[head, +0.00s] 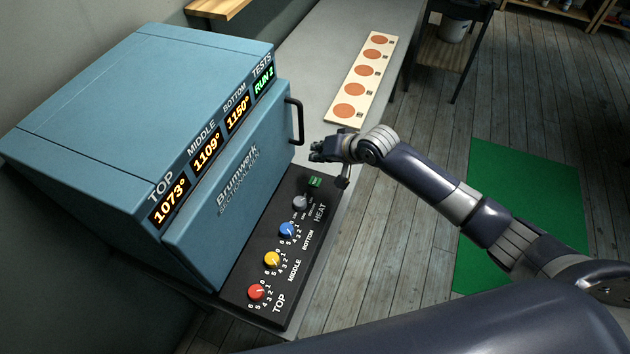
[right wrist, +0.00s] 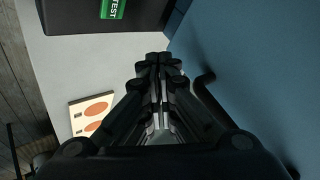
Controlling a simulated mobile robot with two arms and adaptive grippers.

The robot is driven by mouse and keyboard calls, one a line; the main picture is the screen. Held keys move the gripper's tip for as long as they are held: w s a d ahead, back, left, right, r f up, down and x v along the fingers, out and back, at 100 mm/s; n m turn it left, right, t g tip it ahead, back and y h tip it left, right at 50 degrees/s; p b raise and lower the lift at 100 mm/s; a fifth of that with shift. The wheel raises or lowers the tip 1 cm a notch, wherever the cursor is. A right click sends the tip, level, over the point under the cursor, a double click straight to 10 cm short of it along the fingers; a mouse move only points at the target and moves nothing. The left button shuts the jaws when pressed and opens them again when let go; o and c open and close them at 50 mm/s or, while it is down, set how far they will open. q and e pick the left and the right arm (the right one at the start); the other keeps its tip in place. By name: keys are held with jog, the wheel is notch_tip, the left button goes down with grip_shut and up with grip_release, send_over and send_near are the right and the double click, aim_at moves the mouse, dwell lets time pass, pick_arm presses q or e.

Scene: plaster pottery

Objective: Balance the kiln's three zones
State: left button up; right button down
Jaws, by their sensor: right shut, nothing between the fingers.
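The blue kiln (head: 205,215) stands at the left with its lid closed. Its displays read TOP 1073°, MIDDLE 1109°, BOTTOM 1150° and TESTS "RUN 2". The black control panel (head: 262,230) in front carries a red TOP knob (head: 257,292), a yellow MIDDLE knob (head: 272,259), a blue BOTTOM knob (head: 288,230), a grey HEAT knob (head: 300,203) and a green button (head: 314,182). The button, marked TEST, also shows in the right wrist view (right wrist: 113,8). My right gripper (head: 318,152) is shut and empty, beyond the button, near the kiln's handle. My left gripper is out of view.
The black kiln handle (head: 299,122) is close to my right gripper. A pale board with several orange discs (head: 357,89) lies on the grey table (head: 318,50) beyond. A green mat (head: 500,190) lies on the wooden floor at the right. The table between kiln and board is clear.

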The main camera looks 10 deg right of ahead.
jog(key=b, duration=0.6)
send_over(318, 180)
notch_tip(318, 180, down, 6)
jog(key=shift+f, duration=0.75)
jog(key=shift+f, duration=0.1)
dwell(0.4)
jog(key=shift+f, duration=0.3)
jog(key=shift+f, duration=0.4)
dwell(0.5)
dwell(0.4)
jog(key=shift+r+p, duration=0.8)
